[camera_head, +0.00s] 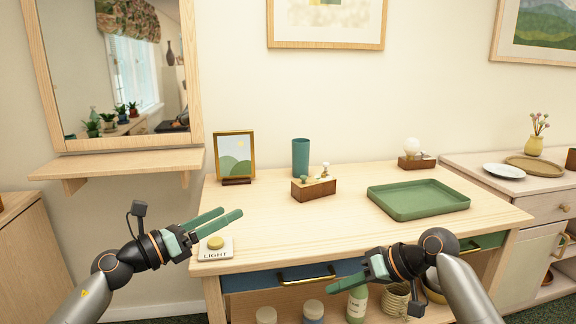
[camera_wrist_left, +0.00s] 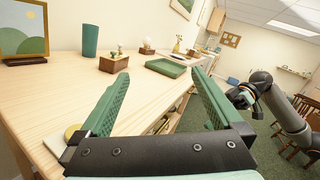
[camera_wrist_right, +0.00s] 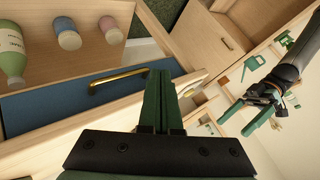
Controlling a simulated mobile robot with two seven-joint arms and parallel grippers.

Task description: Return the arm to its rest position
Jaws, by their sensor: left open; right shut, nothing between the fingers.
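My left gripper (camera_head: 222,219) is open and empty in the head view, beside the front left corner of the wooden table. Its two green fingers are spread apart in the left wrist view (camera_wrist_left: 160,100). A light switch box with a yellow button (camera_head: 215,243) sits just below its fingers in the head view. My right gripper (camera_head: 345,286) is shut and empty in front of the table's drawers. Its green fingers are pressed together in the right wrist view (camera_wrist_right: 158,95), near the brass handle of the blue drawer (camera_wrist_right: 60,104).
On the wooden tabletop (camera_head: 260,215) stand a framed picture (camera_head: 235,155), a teal cup (camera_head: 300,157), a small wooden planter (camera_head: 314,188) and a green tray (camera_head: 418,200). A lower shelf holds bottles (camera_head: 357,303). A cabinet (camera_head: 510,200) stands at the right; a wall shelf (camera_head: 115,165) hangs at the left.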

